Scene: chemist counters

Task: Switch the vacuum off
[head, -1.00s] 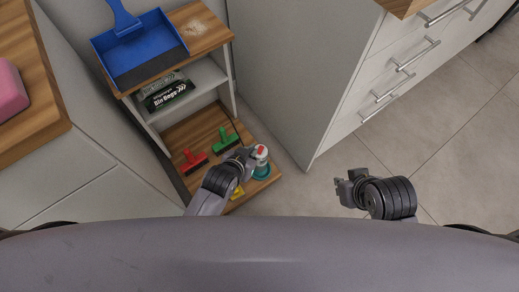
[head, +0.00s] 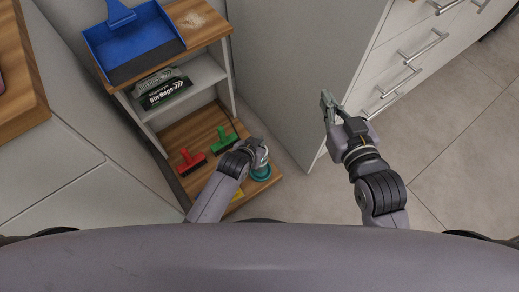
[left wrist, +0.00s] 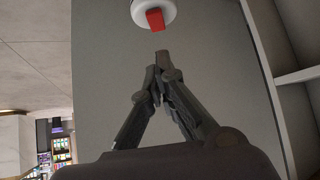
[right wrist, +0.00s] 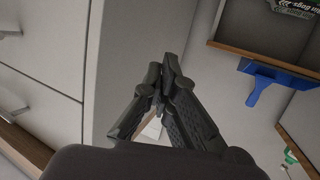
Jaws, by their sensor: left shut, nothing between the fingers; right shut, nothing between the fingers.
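The vacuum (head: 261,173) is a small teal and white round thing on the bottom wooden shelf in the head view. My left gripper (head: 256,146) is shut and empty and partly covers its top there. In the left wrist view, the vacuum's white round top (left wrist: 143,8) and red switch (left wrist: 155,19) show just beyond the shut fingertips (left wrist: 157,68), with a visible gap. My right gripper (head: 325,98) is shut and empty, held over the floor beside the grey cabinet. Its closed fingers show in the right wrist view (right wrist: 162,68).
The shelf unit holds a blue dustpan (head: 133,40) on top and bin bag boxes (head: 163,90) in the middle. Red (head: 191,161) and green (head: 223,139) squeegees lie on its bottom shelf (head: 190,128). The grey cabinet (head: 300,60) stands right of it. Floor on the right is clear.

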